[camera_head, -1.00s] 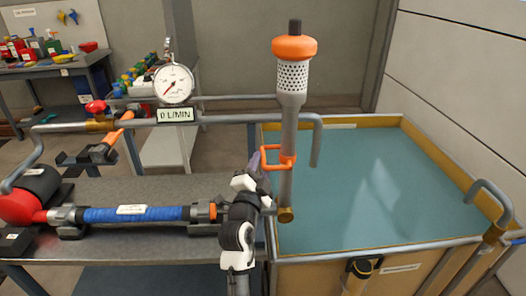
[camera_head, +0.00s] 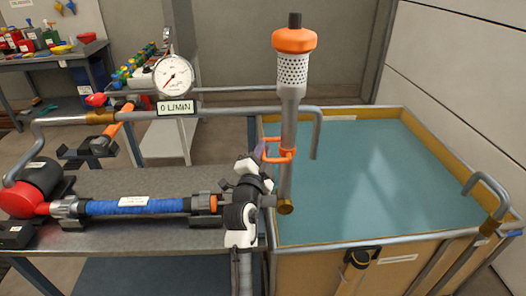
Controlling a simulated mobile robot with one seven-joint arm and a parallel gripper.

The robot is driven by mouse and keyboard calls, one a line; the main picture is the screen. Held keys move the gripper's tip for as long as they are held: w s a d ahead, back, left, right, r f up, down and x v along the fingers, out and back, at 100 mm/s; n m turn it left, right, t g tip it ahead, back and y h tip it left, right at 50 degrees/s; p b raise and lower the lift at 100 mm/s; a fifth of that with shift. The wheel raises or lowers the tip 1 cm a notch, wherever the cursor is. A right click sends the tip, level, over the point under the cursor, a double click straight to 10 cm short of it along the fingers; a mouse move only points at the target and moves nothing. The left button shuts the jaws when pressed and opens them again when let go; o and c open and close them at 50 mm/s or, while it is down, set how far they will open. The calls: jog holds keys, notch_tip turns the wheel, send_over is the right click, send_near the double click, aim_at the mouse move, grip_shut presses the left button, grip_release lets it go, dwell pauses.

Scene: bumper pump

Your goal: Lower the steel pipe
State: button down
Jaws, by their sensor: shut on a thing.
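The steel pipe (camera_head: 288,176) stands upright at the near left edge of the tank. Its top carries a perforated strainer (camera_head: 293,70) under an orange cap, and its lower end meets a brass joint (camera_head: 285,207). An orange handle (camera_head: 286,153) sticks out to the left from its middle. My gripper (camera_head: 264,152) is at the left side of this handle and shut on it. My wrist hides part of the contact, so the exact grip is hard to see.
The blue-lined tank (camera_head: 390,237) lies to the right. A horizontal pipe (camera_head: 235,111) runs behind, bending down at the tank. A gauge (camera_head: 173,75) above it has a "0 L/MIN" plate. A blue hose (camera_head: 135,206) and red pump (camera_head: 28,201) lie on the grey bench.

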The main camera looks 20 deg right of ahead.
jog(key=s+d+r+m+g+b, duration=0.1)
jog(key=s+d+m+g, duration=0.1)
jog(key=d+m, duration=0.3)
jog(key=d, duration=0.3)
jog(key=shift+s+d, duration=0.25)
jog(key=shift+d, duration=0.1)
